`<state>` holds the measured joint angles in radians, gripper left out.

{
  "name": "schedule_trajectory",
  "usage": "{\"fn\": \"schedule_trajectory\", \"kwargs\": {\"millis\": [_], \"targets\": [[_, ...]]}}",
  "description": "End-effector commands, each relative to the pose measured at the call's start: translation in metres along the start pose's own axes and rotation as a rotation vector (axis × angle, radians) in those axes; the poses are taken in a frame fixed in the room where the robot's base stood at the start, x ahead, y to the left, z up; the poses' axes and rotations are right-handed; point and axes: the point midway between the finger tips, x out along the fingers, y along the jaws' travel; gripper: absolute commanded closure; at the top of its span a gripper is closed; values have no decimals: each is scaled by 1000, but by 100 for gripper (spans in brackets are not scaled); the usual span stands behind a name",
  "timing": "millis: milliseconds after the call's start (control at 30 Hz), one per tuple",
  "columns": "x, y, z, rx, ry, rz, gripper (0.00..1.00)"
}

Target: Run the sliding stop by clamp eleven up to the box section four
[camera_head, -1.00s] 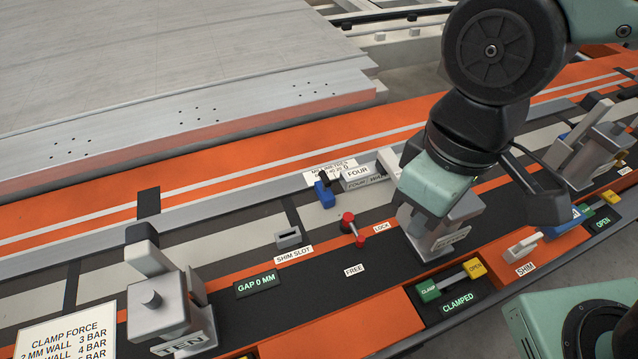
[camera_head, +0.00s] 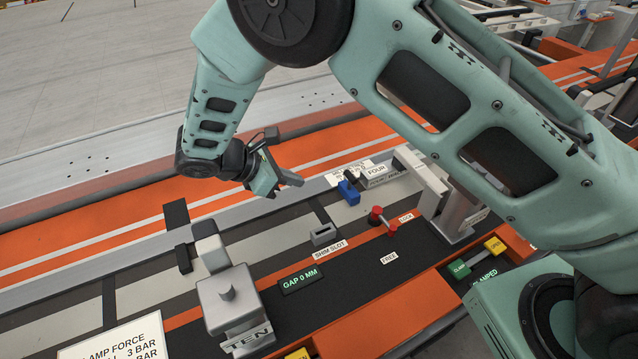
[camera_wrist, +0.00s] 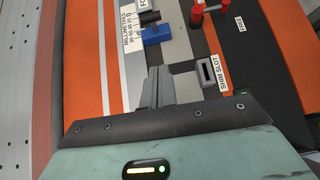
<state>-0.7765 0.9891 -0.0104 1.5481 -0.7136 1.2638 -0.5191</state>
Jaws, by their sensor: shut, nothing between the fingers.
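The sliding stop is a blue block (camera_head: 348,192) with a black knob on the grey rail; it also shows in the wrist view (camera_wrist: 157,35). The box section four (camera_head: 378,171), a grey bar labelled FOUR, lies just right of it; I cannot tell whether they touch. My gripper (camera_head: 296,180) is shut and empty, left of the stop in the head view. Its fingertips (camera_wrist: 155,72) appear short of the blue block in the wrist view.
A red-knobbed lever (camera_head: 378,217) stands by the LOCK and FREE labels. The shim slot block (camera_head: 323,234) and GAP 0 MM display (camera_head: 301,279) are nearer. Clamp ten (camera_head: 228,300) rises at the front left.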

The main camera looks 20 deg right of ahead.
Motion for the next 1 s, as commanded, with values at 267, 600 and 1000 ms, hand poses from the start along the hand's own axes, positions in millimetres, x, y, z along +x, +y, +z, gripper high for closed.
{"fn": "schedule_trajectory", "kwargs": {"millis": [267, 600, 1000], "targets": [[22, 5, 0, -17, -29, 11, 100], [90, 5, 2, -16, -28, 8, 100], [125, 7, 31, -13, -24, 13, 100]]}}
